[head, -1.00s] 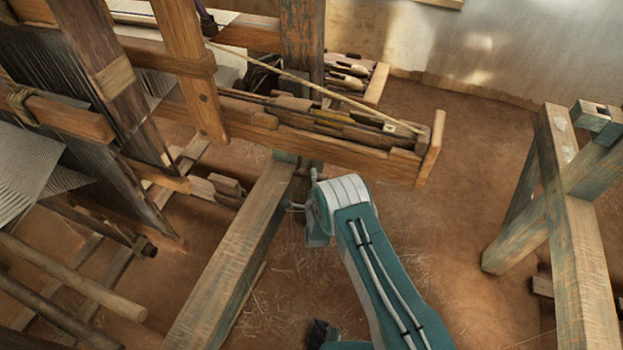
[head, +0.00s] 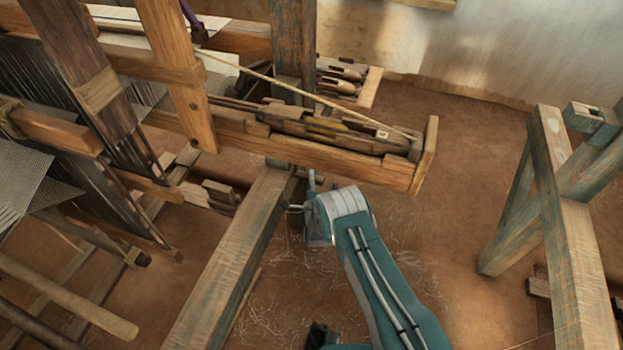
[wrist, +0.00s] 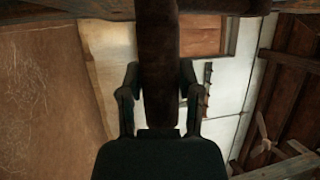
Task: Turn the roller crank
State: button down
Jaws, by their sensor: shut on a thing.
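In the wrist view my gripper (wrist: 159,85) has one finger on each side of a dark brown bar, which looks like the crank handle (wrist: 158,45). The fingers are shut on it. The handle runs from the top of that view down to the palm between the fingers. In the head view my wrist is at the far end of the teal arm, beside the wooden loom beam (head: 232,262). My fingers are too small to make out there. The rest of the crank and the roller are hidden or cannot be told apart.
A wooden shuttle box (head: 330,140) with a raised end board (head: 425,155) lies just beyond my wrist. The loom's warp threads (head: 30,175) are at the left. A weathered wooden frame (head: 565,200) stands at the right. Bare earth floor (head: 450,210) lies between.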

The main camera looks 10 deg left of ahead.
jog(key=shift+d+f, duration=0.15)
jog(key=shift+f, duration=0.05)
jog(key=shift+c, duration=2)
grip_release()
jog(key=shift+o, duration=0.6)
jog(key=shift+r, duration=0.1)
jog(key=v, duration=1.2)
